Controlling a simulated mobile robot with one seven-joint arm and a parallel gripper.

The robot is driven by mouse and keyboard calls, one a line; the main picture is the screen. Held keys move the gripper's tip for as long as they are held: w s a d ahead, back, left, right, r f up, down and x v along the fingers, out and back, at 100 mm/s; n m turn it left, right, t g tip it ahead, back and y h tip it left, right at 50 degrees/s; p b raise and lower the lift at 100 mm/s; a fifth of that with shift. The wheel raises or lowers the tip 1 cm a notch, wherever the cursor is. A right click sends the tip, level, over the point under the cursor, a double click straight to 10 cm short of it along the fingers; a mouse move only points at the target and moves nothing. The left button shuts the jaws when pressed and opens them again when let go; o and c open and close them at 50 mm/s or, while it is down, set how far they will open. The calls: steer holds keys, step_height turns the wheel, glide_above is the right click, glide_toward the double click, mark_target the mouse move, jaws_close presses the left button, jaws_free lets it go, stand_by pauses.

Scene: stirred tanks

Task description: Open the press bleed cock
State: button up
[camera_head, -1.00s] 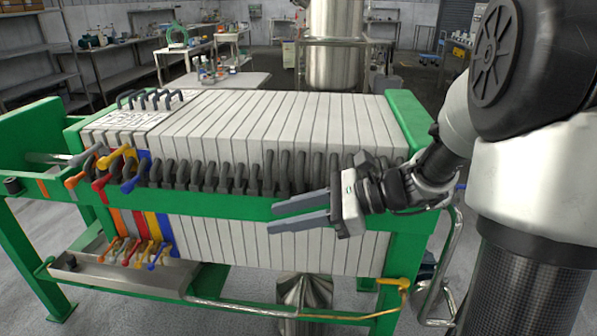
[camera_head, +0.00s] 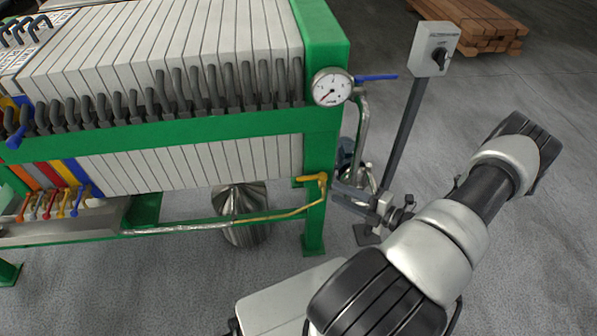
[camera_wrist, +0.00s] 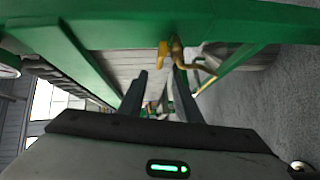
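A cock with a yellow handle (camera_head: 315,178) sits at the right green leg of the filter press, at the end of a yellow pipe (camera_head: 290,213). In the wrist view the yellow handle (camera_wrist: 163,50) lies just beyond the fingertips, near the gap between them. My gripper (camera_head: 336,192) is just right of the leg, close to the cock. In the wrist view my gripper (camera_wrist: 160,75) is open, and nothing shows gripped between the fingers. I cannot tell whether a finger touches the handle.
A pressure gauge (camera_head: 332,87) and a blue lever (camera_head: 376,77) are on the press end above the cock. A switch box (camera_head: 435,48) stands on a post to the right.

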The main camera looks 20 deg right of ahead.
mark_target(302, 177)
steer(key=b+x, duration=0.2)
steer(key=x, duration=1.5)
jaws_close()
